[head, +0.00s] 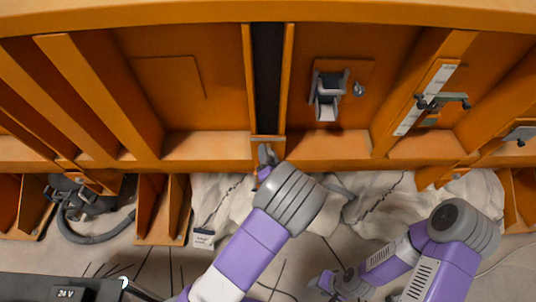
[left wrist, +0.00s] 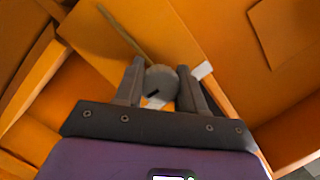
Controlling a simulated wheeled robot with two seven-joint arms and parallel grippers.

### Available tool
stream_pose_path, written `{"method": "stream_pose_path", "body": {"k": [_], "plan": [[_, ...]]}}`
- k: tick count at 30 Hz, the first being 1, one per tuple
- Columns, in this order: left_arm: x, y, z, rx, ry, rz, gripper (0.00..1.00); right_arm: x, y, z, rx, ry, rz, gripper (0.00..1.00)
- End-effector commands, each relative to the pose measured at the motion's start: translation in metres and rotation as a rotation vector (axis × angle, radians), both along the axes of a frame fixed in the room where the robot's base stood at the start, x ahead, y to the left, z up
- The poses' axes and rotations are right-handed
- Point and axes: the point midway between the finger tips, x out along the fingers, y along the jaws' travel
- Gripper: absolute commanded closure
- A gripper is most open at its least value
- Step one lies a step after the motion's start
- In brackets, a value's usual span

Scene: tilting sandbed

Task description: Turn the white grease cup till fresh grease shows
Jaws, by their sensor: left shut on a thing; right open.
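The grease cup (left wrist: 161,80) shows in the left wrist view as a round, pale grey-white piece with a dark slot or mark on its near side. My left gripper (left wrist: 160,88) has one finger on each side of it and is shut on it. In the head view my left gripper (head: 266,156) is at the lower end of the dark vertical channel in the orange frame, and its wrist hides most of the cup. I cannot make out any fresh grease. My right gripper (head: 326,284) is open, low in the head view, away from the orange frame.
A grey bracket (head: 329,94) sits on the orange panel, right of the dark channel (head: 268,75). A white scale strip (head: 425,98) with a clamp is further right. A dark hose assembly (head: 90,208) lies at left. A black 24 V box (head: 65,293) stands bottom left.

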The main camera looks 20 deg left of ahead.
Motion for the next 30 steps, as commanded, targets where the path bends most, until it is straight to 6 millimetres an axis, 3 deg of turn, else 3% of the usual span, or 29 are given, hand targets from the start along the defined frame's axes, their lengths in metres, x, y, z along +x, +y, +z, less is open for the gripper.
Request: {"method": "stream_pose_path", "body": {"k": [3,4,9,19,30], "plan": [[-0.002,0.001,-0.004,-0.002,0.011,0.003,0.91,0.0,0.0,0.0,0.0,0.0,0.0,0.57],[-0.002,0.001,-0.004,-0.002,0.011,0.003,0.59,0.0,0.0,0.0,0.0,0.0,0.0,0.57],[-0.001,0.001,-0.003,-0.003,0.007,0.003,0.36,0.0,0.0,0.0,0.0,0.0,0.0,0.57],[-0.004,-0.002,-0.001,-0.002,0.003,0.0,0.36,0.0,0.0,0.0,0.0,0.0,0.0,0.57],[-0.055,-0.028,-0.002,-0.002,0.006,-0.002,0.36,0.0,0.0,0.003,0.0,0.0,0.0,0.57]]}}
